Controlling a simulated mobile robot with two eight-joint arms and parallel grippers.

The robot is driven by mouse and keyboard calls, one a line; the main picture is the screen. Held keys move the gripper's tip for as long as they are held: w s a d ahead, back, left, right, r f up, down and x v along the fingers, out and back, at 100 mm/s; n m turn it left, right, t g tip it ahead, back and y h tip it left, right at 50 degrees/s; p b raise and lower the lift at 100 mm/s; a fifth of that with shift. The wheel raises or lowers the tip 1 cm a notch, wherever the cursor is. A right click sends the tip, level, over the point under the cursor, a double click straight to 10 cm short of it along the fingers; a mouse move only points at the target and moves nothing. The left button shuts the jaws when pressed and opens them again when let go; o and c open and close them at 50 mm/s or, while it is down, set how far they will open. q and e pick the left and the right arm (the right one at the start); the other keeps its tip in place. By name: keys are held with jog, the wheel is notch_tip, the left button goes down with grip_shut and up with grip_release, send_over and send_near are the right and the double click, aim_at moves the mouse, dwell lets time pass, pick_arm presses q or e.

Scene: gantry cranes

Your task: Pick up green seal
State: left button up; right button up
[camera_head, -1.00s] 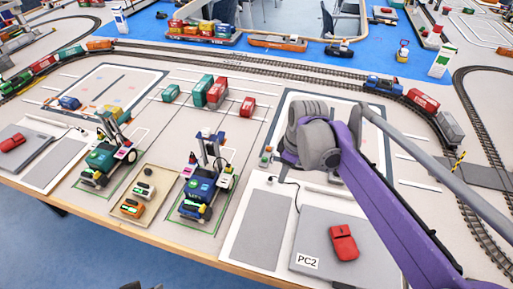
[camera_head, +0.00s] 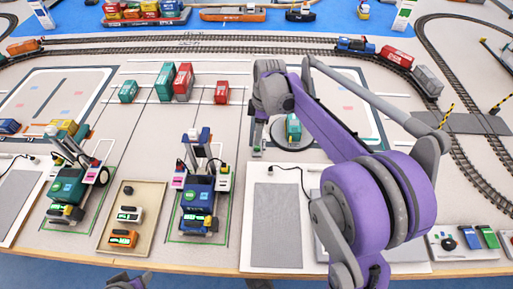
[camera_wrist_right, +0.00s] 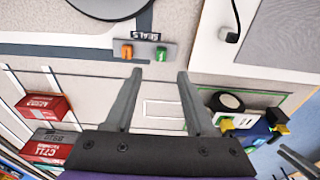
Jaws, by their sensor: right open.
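The green seal (camera_wrist_right: 161,54) is a small upright piece on a grey holder marked SEALS (camera_wrist_right: 145,49), in the right wrist view. It stands beside an orange seal (camera_wrist_right: 127,51). My right gripper (camera_wrist_right: 160,72) is open and empty. Its fingertips point toward the holder, and the green seal appears just beyond the gap between them, not gripped. In the head view my right wrist hides most of the holder area. A dark part of my left gripper (camera_head: 130,281) shows at the bottom edge; its jaws cannot be made out.
A grey turntable (camera_head: 281,143) with a green container stands beside the holder. A blue gantry crane (camera_head: 198,190) stands to the left. Red containers (camera_wrist_right: 42,107) lie left in the wrist view. A white-edged panel (camera_head: 277,225) lies in front.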

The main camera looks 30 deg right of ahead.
aim_at(257, 147)
jog(key=shift+f+b, duration=0.45)
jog(key=shift+f, duration=2.65)
grip_shut()
